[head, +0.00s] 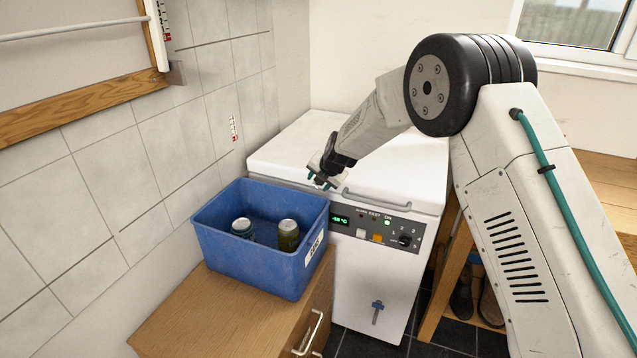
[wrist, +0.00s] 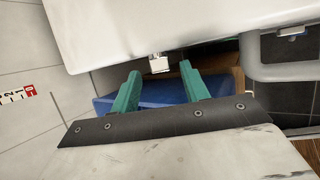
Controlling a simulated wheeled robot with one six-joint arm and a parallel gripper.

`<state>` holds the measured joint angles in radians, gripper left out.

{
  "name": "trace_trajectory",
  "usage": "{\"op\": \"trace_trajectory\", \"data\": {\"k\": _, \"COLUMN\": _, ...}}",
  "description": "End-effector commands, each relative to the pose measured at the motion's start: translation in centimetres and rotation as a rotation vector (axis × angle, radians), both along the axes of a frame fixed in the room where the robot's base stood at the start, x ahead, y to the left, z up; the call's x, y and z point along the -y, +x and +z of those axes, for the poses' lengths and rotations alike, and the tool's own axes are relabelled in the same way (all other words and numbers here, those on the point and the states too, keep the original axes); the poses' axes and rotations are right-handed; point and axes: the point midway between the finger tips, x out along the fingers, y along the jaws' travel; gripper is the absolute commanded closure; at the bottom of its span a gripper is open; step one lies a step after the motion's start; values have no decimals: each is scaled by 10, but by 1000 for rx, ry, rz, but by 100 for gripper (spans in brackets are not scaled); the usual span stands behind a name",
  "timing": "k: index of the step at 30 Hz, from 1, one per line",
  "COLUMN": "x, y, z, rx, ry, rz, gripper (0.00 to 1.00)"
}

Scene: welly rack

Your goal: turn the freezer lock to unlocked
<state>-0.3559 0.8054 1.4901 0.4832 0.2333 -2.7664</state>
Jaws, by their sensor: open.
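The white chest freezer (head: 375,270) stands against the back wall with its lid closed. In the wrist view, a small pale metal block (wrist: 159,64) sticks out below the lid edge; it may be the lock, but I cannot read its position. My gripper (head: 319,181) is at the lid's front edge, above the blue crate. In the wrist view, the teal fingers of my gripper (wrist: 160,82) are apart and empty, with the block just beyond and between their tips. My gripper hides this part of the freezer in the head view.
A blue crate (head: 255,262) holding two cans stands on a wooden cabinet (head: 190,318), close below my gripper. A lid handle (head: 378,200) runs to the right, above the control panel (head: 405,240). A blue T-shaped tap (head: 377,306) sits low on the freezer front.

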Motion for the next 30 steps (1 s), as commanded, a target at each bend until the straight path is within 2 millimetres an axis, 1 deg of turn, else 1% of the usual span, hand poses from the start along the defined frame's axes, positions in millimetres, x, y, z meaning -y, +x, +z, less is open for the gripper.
{"op": "trace_trajectory", "data": {"k": 1, "x": 3, "y": -4, "z": 8, "rx": 3, "ry": 1, "rz": 0, "gripper": 55}}
{"op": "trace_trajectory", "data": {"k": 6, "x": 12, "y": -20, "z": 32, "rx": 2, "ry": 0, "rz": -1, "gripper": 55}}
{"op": "trace_trajectory", "data": {"k": 11, "x": 19, "y": -30, "z": 48, "rx": 2, "ry": 0, "rz": -1, "gripper": 55}}
{"op": "trace_trajectory", "data": {"k": 16, "x": 21, "y": -35, "z": 53, "rx": 0, "ry": -1, "rz": 0, "gripper": 55}}
{"op": "trace_trajectory", "data": {"k": 24, "x": 22, "y": -34, "z": 53, "rx": 0, "ry": 0, "rz": -2, "gripper": 55}}
{"op": "trace_trajectory", "data": {"k": 26, "x": 28, "y": -32, "z": 54, "rx": 1, "ry": 1, "rz": -10, "gripper": 55}}
{"op": "trace_trajectory", "data": {"k": 28, "x": 40, "y": -26, "z": 61, "rx": 9, "ry": 3, "rz": -28, "gripper": 55}}
{"op": "trace_trajectory", "data": {"k": 29, "x": 48, "y": -24, "z": 64, "rx": 12, "ry": 4, "rz": -38, "gripper": 55}}
{"op": "trace_trajectory", "data": {"k": 30, "x": 60, "y": -22, "z": 68, "rx": 14, "ry": 7, "rz": -56, "gripper": 55}}
